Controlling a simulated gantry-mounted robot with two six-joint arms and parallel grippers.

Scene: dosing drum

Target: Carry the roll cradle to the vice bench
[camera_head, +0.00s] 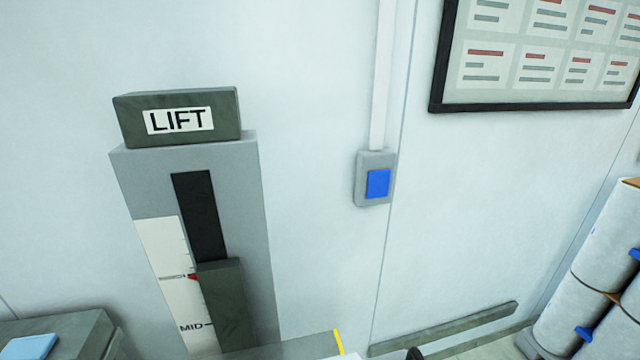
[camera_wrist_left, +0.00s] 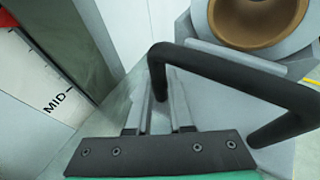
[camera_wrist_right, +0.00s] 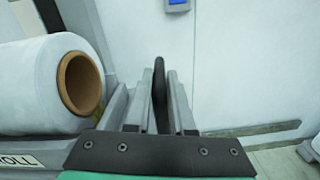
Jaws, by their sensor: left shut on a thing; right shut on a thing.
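The roll cradle is a grey frame with black bar handles. It shows in the left wrist view (camera_wrist_left: 207,96) and in the right wrist view (camera_wrist_right: 50,148), where its label ends in "ROLL". A white roll (camera_wrist_right: 35,88) with a brown core lies on it; its open end also shows in the left wrist view (camera_wrist_left: 258,18). My left gripper (camera_wrist_left: 160,95) is shut on one leg of a black handle (camera_wrist_left: 230,72). My right gripper (camera_wrist_right: 160,90) is shut on another black handle (camera_wrist_right: 159,75). The head view shows neither gripper clearly. I cannot identify the vice bench.
A grey lift column (camera_head: 255,220) with a "LIFT" sign (camera_head: 180,121) stands against the wall. A dark bench or box (camera_head: 85,335) with a blue item is at lower left. Wrapped white rolls (camera_head: 590,290) stand at right. A low rail (camera_head: 450,328) runs along the wall.

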